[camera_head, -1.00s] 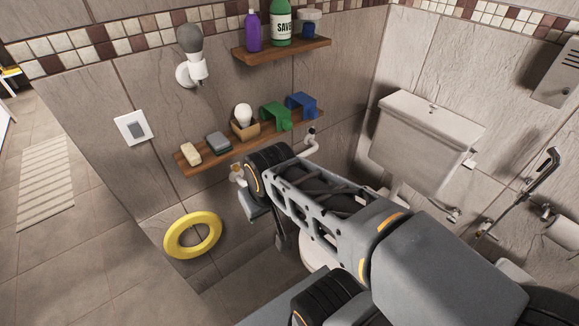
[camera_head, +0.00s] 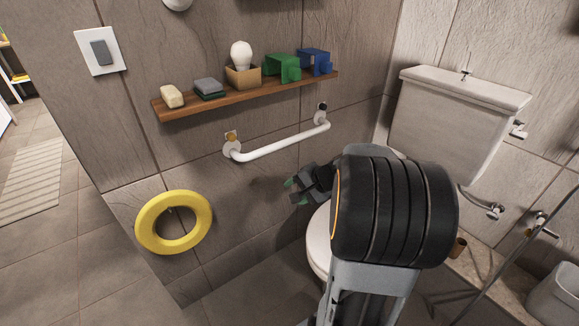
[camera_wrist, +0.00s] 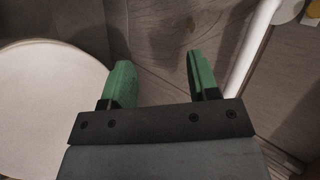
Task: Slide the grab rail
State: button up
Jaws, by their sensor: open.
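The white grab rail (camera_head: 280,143) runs along the grey tiled wall below the wooden shelf, with a round mount at each end. The left mount (camera_head: 232,149) has a small brass-coloured square piece just above it. The rail also shows at the upper right of the wrist view (camera_wrist: 250,48). My gripper (camera_head: 292,190) is below the rail and apart from it, close to the wall. In the wrist view its two green fingers (camera_wrist: 160,80) are spread with nothing between them, and the rail lies to the right of them.
The toilet, with its cistern (camera_head: 450,120), stands to the right, and its lid (camera_wrist: 45,105) fills the left of the wrist view. The shelf (camera_head: 240,98) above the rail holds several small items. A yellow ring (camera_head: 146,222) is at the lower left wall. A hose hangs at right.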

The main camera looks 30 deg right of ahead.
jog(key=w+d+f+m+t+h+b, duration=0.1)
jog(key=w+d+f+m+t+b, duration=0.2)
jog(key=d, duration=0.4)
jog(key=m+t+h+p, duration=0.1)
jog(key=t+h, duration=0.1)
jog(key=t, duration=0.3)
send_near(292, 142)
jog(key=b+x, duration=0.1)
jog(key=x, duration=1)
jog(key=shift+w+a, duration=0.1)
jog(key=shift+w, duration=0.15)
jog(key=shift+c, duration=0.2)
grip_shut()
